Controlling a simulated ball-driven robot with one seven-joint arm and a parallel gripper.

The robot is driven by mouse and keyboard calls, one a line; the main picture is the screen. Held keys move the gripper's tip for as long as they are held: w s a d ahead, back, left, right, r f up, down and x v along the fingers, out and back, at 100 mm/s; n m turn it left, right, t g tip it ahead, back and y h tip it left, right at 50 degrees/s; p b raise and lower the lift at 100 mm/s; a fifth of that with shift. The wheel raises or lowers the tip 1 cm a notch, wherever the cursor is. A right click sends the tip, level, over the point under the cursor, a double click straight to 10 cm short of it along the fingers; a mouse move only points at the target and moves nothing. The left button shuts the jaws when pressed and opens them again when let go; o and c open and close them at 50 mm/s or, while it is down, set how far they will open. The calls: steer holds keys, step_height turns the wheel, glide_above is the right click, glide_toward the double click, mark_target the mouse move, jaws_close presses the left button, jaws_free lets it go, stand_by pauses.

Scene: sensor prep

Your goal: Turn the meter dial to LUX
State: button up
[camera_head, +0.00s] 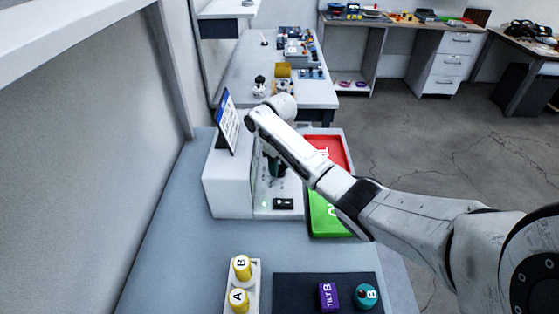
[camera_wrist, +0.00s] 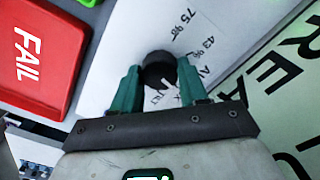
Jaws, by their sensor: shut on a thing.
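The black round dial (camera_wrist: 158,70) sits on a white face with markings around it in the wrist view. My gripper (camera_wrist: 157,82) has its two green fingers on either side of the dial, shut on it. Printed marks near it read like "75 %" and "43 %"; LUX is not legible. In the head view, the white meter housing (camera_head: 228,187) stands on the bench with a tilted screen (camera_head: 228,124) on top. My gripper (camera_head: 275,167) points down in front of the housing, and the dial is hidden there.
A red FAIL tray (camera_wrist: 38,50) and a green tray (camera_head: 325,220) lie right of the meter. A small black part (camera_head: 283,204) is on the meter's base.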

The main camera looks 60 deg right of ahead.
steer(key=shift+r+m+p, duration=0.1)
steer(key=shift+m+p, duration=0.2)
steer(key=shift+m, duration=0.2)
steer(key=o, duration=1)
steer(key=shift+o, duration=0.2)
step_height(320, 180, up, 11)
steer(key=p, duration=0.1)
steer(key=shift+f, duration=0.2)
stand_by(0.4)
